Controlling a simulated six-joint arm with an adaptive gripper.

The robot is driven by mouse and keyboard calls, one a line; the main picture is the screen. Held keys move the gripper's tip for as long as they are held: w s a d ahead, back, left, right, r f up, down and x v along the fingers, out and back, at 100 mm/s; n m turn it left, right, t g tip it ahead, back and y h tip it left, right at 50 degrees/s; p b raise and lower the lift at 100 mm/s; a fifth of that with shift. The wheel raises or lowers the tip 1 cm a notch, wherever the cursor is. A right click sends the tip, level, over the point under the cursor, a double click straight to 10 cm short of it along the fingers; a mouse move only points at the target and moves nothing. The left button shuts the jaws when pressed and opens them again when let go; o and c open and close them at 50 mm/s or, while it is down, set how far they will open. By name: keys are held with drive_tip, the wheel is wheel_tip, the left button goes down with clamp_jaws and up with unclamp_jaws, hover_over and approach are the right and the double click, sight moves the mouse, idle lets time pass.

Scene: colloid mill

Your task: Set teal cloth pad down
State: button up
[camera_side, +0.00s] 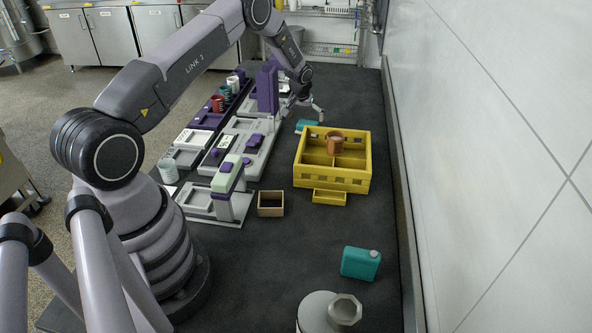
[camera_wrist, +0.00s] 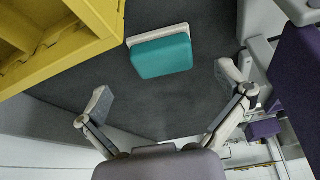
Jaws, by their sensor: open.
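The teal cloth pad (camera_wrist: 161,57) lies on the dark worktop, with a pale strip along one edge. In the side view the pad (camera_side: 304,125) is behind the yellow crate, close to its far left corner. My gripper (camera_wrist: 163,88) is open, its two fingers wide apart with nothing between them. In the wrist view the pad is beyond the fingertips, apart from both. In the side view my gripper (camera_side: 303,110) is just above and behind the pad; its fingers are small there.
The yellow crate (camera_side: 330,178) holds a brown pot (camera_side: 334,143) and stands right beside the pad. The purple and grey machine (camera_side: 267,88) stands to the left. A teal canister (camera_side: 360,263) and a small wooden box (camera_side: 270,204) are nearer. Dark worktop between them is clear.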

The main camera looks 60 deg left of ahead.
drive_tip(key=x, duration=0.4)
drive_tip(key=shift+w+a+f, duration=0.1)
drive_tip(key=shift+f, duration=0.2)
